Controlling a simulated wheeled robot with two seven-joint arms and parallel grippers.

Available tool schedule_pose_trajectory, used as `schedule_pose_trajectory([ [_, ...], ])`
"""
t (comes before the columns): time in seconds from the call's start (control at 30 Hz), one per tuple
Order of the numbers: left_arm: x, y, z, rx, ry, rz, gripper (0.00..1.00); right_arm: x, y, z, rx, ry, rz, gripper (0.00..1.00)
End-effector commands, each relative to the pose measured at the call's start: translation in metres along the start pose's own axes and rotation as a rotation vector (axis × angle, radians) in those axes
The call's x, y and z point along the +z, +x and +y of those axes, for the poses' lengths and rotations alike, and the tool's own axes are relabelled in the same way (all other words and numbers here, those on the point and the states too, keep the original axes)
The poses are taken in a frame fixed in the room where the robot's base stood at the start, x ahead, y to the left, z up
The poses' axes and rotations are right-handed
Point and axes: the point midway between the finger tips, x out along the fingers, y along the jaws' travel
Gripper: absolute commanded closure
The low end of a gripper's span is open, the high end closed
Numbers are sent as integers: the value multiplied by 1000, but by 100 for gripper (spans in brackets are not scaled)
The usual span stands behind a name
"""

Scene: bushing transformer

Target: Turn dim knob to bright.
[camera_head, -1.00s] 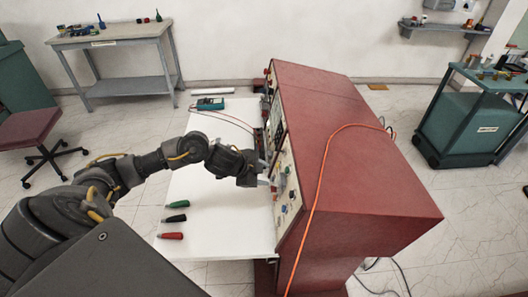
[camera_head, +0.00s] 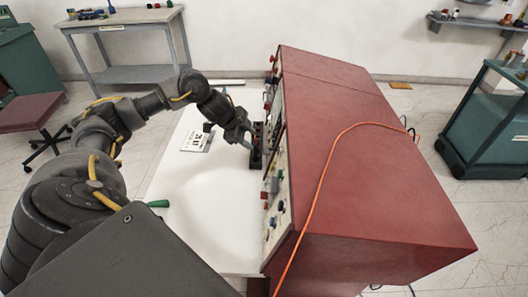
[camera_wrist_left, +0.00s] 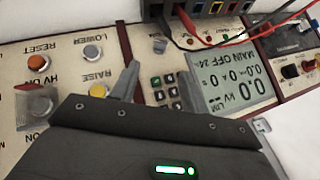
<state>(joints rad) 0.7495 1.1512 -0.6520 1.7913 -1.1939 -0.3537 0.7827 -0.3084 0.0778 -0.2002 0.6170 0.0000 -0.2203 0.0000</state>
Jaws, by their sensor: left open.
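The red test cabinet (camera_head: 370,165) has its control panel facing the white worktop. My left gripper (camera_head: 249,141) is at this panel, beside a dark terminal block. In the left wrist view, the fingers of my left gripper (camera_wrist_left: 160,82) are apart with nothing held between them. A small grey knob (camera_wrist_left: 160,46) shows just beyond the fingertips, and a keypad (camera_wrist_left: 165,90) lies between the fingers. The lit display (camera_wrist_left: 228,80) is right of the fingers. I cannot read a dim or bright label. My right gripper is not in view.
The wrist view shows a terminal block (camera_wrist_left: 200,10) with leads, a yellow button (camera_wrist_left: 98,91) and an orange button (camera_wrist_left: 38,62). A printed card (camera_head: 196,139) and a green-handled item (camera_head: 158,204) lie on the worktop (camera_head: 215,215). An orange cable (camera_head: 322,185) crosses the cabinet.

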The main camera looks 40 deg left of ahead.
Motion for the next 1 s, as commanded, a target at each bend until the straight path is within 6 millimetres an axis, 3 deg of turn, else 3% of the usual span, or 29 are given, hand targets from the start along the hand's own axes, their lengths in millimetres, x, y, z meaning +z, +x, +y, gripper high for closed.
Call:
schedule_pose_trajectory([
  [0.33,15,9,4,-5,-19,-9,55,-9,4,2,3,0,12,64],
  [0.7,14,76,4,-5,-19,-7,55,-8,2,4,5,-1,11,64],
  [1.0,13,105,3,-7,-15,-7,55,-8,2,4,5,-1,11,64],
])
